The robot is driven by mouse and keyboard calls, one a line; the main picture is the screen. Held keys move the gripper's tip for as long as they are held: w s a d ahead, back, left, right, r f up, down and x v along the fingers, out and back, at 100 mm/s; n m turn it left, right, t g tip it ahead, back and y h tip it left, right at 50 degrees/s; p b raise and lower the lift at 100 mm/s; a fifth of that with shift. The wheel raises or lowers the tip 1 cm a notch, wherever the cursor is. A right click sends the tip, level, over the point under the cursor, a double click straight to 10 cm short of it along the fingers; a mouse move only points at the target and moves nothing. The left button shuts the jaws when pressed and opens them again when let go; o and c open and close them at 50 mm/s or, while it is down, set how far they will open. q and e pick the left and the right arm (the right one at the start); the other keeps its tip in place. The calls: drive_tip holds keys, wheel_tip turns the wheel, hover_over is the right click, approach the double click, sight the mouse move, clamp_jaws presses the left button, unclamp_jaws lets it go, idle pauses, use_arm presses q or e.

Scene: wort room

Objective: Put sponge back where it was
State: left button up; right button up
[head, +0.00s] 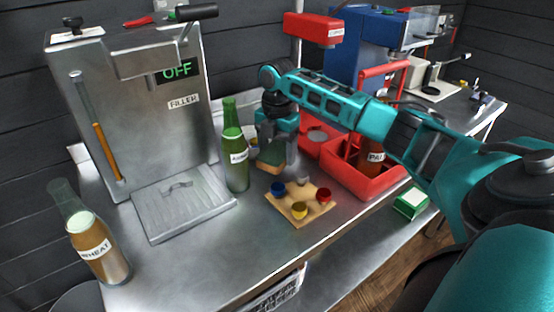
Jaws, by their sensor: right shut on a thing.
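My right gripper (274,148) is shut on the sponge (271,168), a small block with a green top and a tan side. It is low over the steel table, just right of the green bottle (236,160). The gripper hides part of the sponge, and I cannot tell whether the sponge touches the table. My left gripper is not in view.
The steel filler (135,130) with its drip tray (183,203) stands left. A wheat bottle (92,240) is at the front left. A board (297,212) with coloured caps lies centre. A red crate (368,186) and a green-white box (410,203) are right.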

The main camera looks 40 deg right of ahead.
sight(277, 159)
drive_tip(key=shift+f, duration=1.55)
drive_tip(key=shift+f, duration=0.1)
drive_tip(key=o, duration=0.7)
drive_tip(key=shift+o, duration=0.2)
wheel_tip(277, 159, up, 12)
drive_tip(key=shift+r, duration=0.15)
